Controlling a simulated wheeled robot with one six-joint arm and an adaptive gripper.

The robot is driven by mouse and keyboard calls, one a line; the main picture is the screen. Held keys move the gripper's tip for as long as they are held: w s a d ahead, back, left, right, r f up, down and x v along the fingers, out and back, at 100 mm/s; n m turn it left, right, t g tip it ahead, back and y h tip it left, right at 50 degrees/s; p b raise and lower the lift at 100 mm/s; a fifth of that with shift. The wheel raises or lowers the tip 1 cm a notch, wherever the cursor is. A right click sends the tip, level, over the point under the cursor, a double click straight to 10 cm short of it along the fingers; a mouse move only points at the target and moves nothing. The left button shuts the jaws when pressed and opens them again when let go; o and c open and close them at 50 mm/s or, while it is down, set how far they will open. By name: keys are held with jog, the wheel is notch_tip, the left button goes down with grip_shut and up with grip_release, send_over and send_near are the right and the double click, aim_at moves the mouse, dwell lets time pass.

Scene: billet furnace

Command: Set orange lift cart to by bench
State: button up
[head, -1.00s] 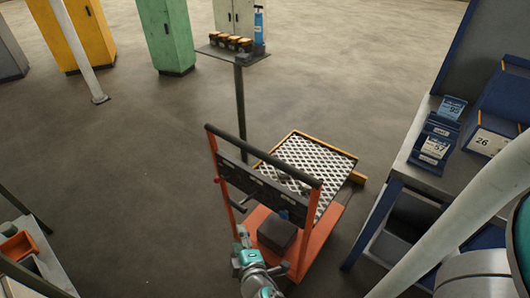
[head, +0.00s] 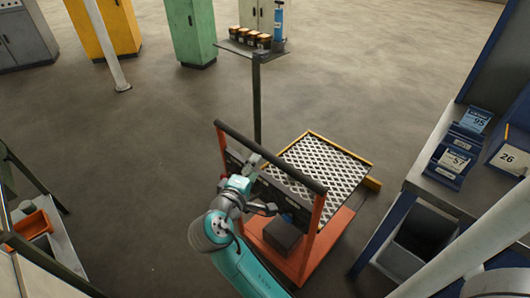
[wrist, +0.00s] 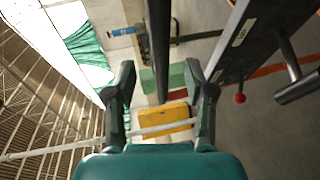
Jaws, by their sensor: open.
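The orange lift cart (head: 322,235) stands on the floor in the middle of the head view, with an orange handle frame, a dark panel and a mesh platform. My gripper (head: 264,184) is open at the near side of its handle and hides part of the panel. In the wrist view, a dark bar (wrist: 158,45), which looks like the cart's handle, lies ahead between the open fingers (wrist: 163,92). I cannot tell whether they touch it. The cart's dark panel (wrist: 235,40) is to the right. The bench (head: 412,175) with blue legs stands right of the cart.
A post-mounted shelf (head: 245,50) with several small boxes and a blue bottle is just beyond the cart. Blue bins (head: 453,163) sit on the bench. An orange bin (head: 32,226) is at lower left. The floor at left and back is open.

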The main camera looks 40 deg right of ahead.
aim_at(264, 153)
jog(key=x, duration=0.8)
jog(key=shift+w+d+f, duration=0.15)
jog(key=shift+d, duration=0.2)
grip_shut()
